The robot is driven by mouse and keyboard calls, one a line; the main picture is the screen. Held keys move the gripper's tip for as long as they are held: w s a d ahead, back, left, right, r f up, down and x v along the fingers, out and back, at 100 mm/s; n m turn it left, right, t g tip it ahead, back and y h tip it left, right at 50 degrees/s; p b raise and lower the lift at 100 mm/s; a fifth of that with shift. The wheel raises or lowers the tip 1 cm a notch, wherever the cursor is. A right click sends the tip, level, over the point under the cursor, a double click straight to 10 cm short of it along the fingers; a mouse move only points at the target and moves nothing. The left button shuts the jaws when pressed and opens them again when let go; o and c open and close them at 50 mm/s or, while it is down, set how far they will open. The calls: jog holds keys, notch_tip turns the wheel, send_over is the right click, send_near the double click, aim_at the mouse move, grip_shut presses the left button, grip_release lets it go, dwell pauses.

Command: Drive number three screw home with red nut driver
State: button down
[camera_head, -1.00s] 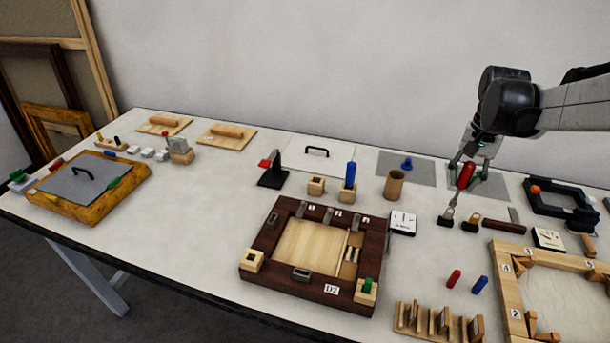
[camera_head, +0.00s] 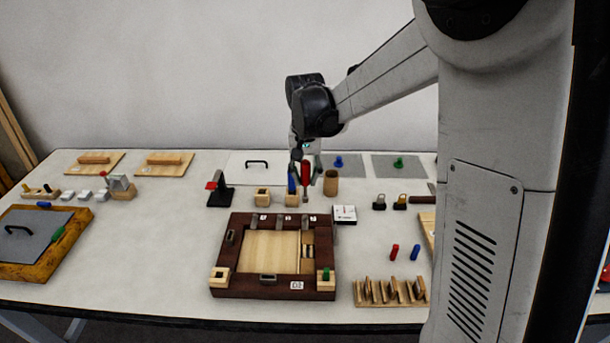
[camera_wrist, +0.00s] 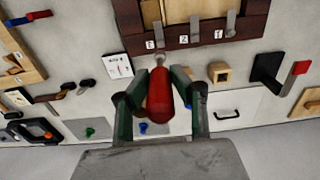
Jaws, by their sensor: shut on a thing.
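The red nut driver (camera_head: 306,174) is held upright in my gripper (camera_head: 305,184), just behind the back rail of the dark wooden frame (camera_head: 222,262). In the wrist view the red handle (camera_wrist: 160,98) sits between the two fingers (camera_wrist: 160,92), with its metal tip (camera_wrist: 160,60) pointing at the frame's rail. Three metal clips (camera_head: 284,222) with small number labels stand along that rail; the digits are too small to read surely. The tip appears close to the clip at the card's end, apart from it. The screws themselves cannot be made out.
A blue-handled tool (camera_head: 291,184) stands in a wooden block right beside my gripper. A brown cup (camera_head: 331,183) and a white card (camera_head: 345,214) are to the right. My column hides the right side of the table.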

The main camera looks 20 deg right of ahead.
aim_at(305, 196)
jog(key=shift+f+b, duration=0.15)
jog(key=shift+b, duration=0.15)
jog(key=shift+f+b, duration=2.2)
jog(key=shift+f, duration=0.5)
jog(key=shift+f+b, duration=0.4)
jog(key=shift+f, duration=0.05)
dwell(1.1)
jog(key=shift+r, duration=0.15)
jog(key=shift+r+p, duration=1.4)
jog(key=shift+r, duration=1)
